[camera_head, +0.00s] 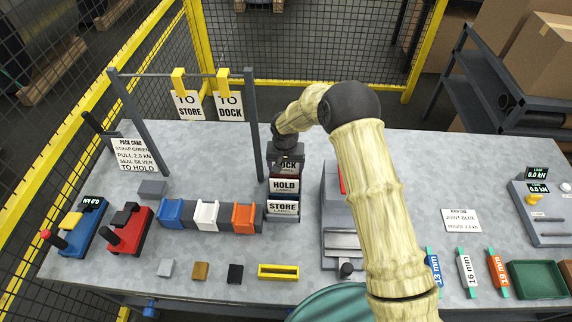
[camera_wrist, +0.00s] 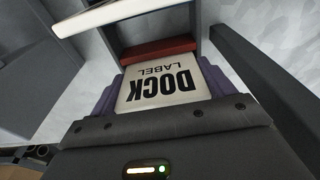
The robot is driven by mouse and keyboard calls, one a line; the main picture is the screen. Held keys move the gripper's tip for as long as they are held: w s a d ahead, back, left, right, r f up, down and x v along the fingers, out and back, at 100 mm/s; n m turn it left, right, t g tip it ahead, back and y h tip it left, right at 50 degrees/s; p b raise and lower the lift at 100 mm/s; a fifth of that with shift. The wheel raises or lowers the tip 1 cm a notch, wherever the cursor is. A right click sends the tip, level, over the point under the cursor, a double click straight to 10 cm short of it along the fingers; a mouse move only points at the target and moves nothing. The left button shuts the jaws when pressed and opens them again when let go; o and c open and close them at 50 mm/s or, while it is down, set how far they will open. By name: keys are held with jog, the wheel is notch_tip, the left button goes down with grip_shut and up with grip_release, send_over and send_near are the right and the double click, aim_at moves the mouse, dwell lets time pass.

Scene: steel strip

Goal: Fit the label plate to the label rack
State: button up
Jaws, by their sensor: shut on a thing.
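My gripper (camera_head: 286,153) is shut on a white label plate reading DOCK LABEL (camera_wrist: 163,88), with its purple finger pads at the plate's two sides in the wrist view. The grey label rack (camera_head: 283,217) holds the HOLD and STORE (camera_head: 284,207) labels, one in front of the other. The DOCK plate's lower edge is hidden, so I cannot tell whether it is seated or held above the rack.
Blue, white and orange holders (camera_head: 206,214) stand left of the rack. A grey machine (camera_head: 343,240) stands close on its right. A post (camera_head: 254,125) of the sign rail rises just left of my gripper. Small blocks and a yellow tray (camera_head: 278,272) lie in front.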

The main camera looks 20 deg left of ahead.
jog(key=shift+f, duration=0.2)
jog(key=o, duration=0.9)
jog(key=shift+r, duration=0.15)
jog(key=r+b, duration=0.1)
jog(key=r, duration=0.4)
jog(key=s+r+b, duration=0.1)
jog(key=r+b, duration=0.1)
jog(key=r, duration=0.4)
jog(key=s+r+b, duration=0.1)
jog(key=r, duration=0.5)
jog(key=shift+d, duration=0.25)
